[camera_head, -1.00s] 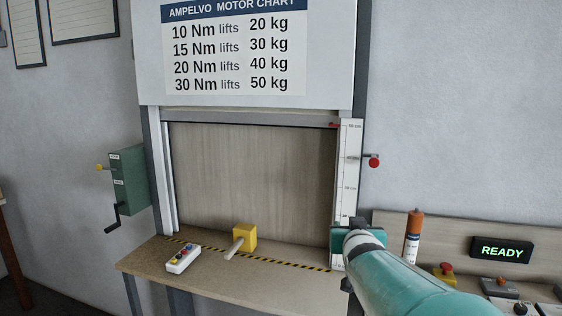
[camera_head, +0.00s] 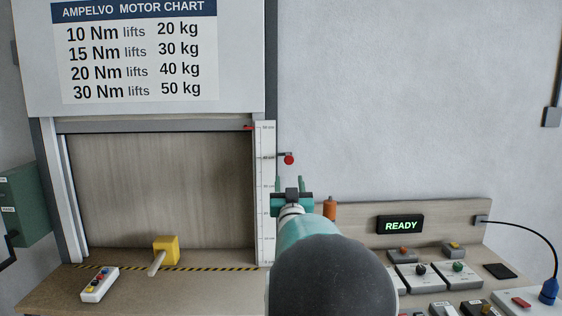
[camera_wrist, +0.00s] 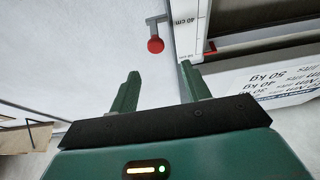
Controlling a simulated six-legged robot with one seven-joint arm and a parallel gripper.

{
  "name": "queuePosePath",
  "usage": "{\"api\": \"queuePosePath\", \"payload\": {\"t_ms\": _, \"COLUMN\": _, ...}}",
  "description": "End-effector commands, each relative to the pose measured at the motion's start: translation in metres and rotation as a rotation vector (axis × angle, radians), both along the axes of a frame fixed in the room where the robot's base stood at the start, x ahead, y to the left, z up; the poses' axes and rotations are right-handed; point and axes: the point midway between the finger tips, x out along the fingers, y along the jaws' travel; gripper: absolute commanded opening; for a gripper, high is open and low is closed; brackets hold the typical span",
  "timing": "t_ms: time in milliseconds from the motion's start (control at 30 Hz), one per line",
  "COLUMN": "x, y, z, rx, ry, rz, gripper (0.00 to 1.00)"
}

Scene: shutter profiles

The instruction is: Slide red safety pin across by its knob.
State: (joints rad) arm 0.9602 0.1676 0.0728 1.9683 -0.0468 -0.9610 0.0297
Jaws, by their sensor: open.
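The red safety pin's round knob (camera_head: 289,160) sticks out to the right of the white height scale (camera_head: 265,195), on a thin grey rod, in the head view. In the wrist view the red knob (camera_wrist: 155,45) hangs from its grey bracket, beyond the fingertips and between their lines. My gripper (camera_head: 291,184) is just below the knob in the head view, apart from it. In the wrist view its two green fingers (camera_wrist: 160,75) are spread with nothing between them.
A red pointer (camera_head: 248,128) sits at the scale's top. A yellow block with a handle (camera_head: 165,251) and a button box (camera_head: 99,284) stand on the bench. The wall around the knob is clear.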

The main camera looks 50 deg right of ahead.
Motion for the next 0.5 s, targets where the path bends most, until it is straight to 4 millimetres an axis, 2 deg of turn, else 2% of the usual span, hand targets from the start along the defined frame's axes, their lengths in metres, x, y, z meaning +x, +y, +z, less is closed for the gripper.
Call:
{"api": "queuePosePath", "payload": {"t_ms": 200, "x": 0.024, "y": -0.033, "z": 0.015, "rx": 0.002, "ry": 0.001, "rz": -0.003, "gripper": 0.47}}
{"api": "queuePosePath", "payload": {"t_ms": 500, "x": 0.059, "y": -0.065, "z": 0.035, "rx": 0.002, "ry": 0.002, "rz": 0.000, "gripper": 0.47}}
